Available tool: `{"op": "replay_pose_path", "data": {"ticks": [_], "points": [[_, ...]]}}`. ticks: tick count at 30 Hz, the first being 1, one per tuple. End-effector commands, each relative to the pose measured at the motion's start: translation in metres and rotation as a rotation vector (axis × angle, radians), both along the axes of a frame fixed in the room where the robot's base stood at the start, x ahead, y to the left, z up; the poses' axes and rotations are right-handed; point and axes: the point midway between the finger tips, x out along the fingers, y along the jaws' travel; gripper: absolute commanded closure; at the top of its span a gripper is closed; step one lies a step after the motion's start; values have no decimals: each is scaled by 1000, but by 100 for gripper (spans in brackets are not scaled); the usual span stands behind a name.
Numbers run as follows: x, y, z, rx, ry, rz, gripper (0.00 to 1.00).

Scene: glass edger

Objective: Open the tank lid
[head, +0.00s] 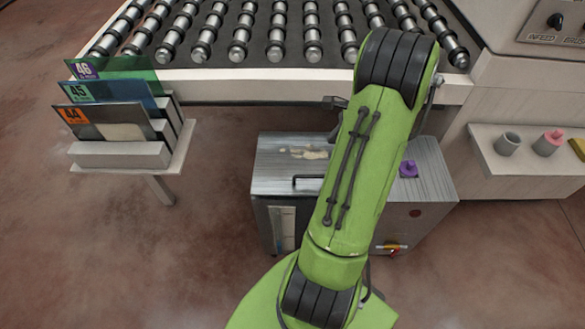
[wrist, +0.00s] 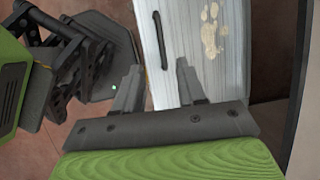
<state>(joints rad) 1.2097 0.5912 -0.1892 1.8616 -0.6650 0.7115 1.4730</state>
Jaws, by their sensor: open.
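The tank (head: 425,215) is a grey metal box on the floor below the roller table. Its lid (head: 268,180) is brushed metal with a pale smear and lies flat, shut. A black bar handle (head: 308,178) runs along the lid near its front edge. In the wrist view the lid (wrist: 180,82) lies beyond my fingers, with the handle (wrist: 160,40) upright in the picture. In the head view my arm hides part of the lid and most of the gripper.
The roller table (head: 210,85) overhangs behind the tank. A shelf with labelled glass sheets (head: 110,120) stands at left. A purple object (head: 408,169) sits on the tank's right part, and a red-yellow valve (head: 392,247) is on its front. A side shelf (head: 500,170) holds cups. Floor at left is clear.

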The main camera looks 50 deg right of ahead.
Motion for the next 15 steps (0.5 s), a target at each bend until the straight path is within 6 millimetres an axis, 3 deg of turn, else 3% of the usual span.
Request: {"op": "replay_pose_path", "data": {"ticks": [5,15], "points": [[9,6,-28,5,2,2,60],[38,23,-109,4,2,3,60]]}}
